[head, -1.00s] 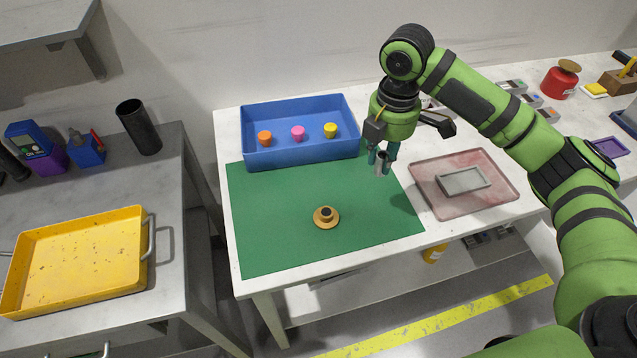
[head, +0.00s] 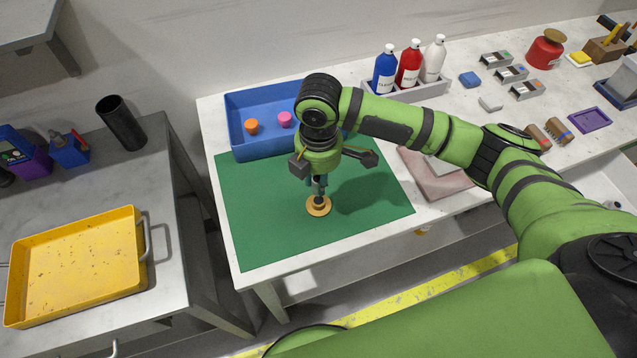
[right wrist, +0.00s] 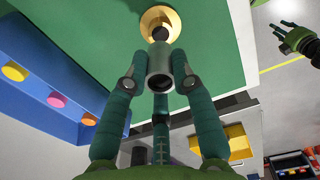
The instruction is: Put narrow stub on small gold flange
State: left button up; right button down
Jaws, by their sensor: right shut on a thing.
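The small gold flange (head: 325,210) is a round gold disc with a dark centre post, lying on the green mat. It also shows in the right wrist view (right wrist: 149,22). My right gripper (head: 318,187) is shut on the narrow stub, a grey metal cylinder (right wrist: 160,68), and points down over the flange. In the right wrist view the stub lines up with the dark post (right wrist: 160,34). I cannot tell whether they touch. In the head view the fingers mostly hide the stub. My left gripper (right wrist: 287,35) appears far off in the right wrist view, its fingers spread.
A blue bin (head: 238,128) behind the mat holds orange and pink pieces. Bottles (head: 408,65) stand at the back. The mat around the flange is clear.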

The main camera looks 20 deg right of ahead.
aim_at(319, 178)
notch_tip(319, 178, down, 3)
jog(key=shift+f+p, duration=0.15)
jog(key=shift+p, duration=0.4)
jog(key=shift+f, duration=0.3)
pick_arm(q)
jog(key=shift+s+r, duration=0.15)
jog(key=shift+r, duration=0.45)
pick_arm(e)
jog(key=shift+f, duration=0.15)
jog(key=c, duration=1)
grip_release()
jog(key=shift+c, duration=0.2)
notch_tip(319, 178, up, 11)
jog(key=b, duration=0.2)
jog(key=shift+b, duration=0.3)
pick_arm(q)
jog(key=shift+w+f, duration=0.2)
jog(key=shift+f, duration=1.1)
pick_arm(e)
jog(key=shift+r, duration=0.65)
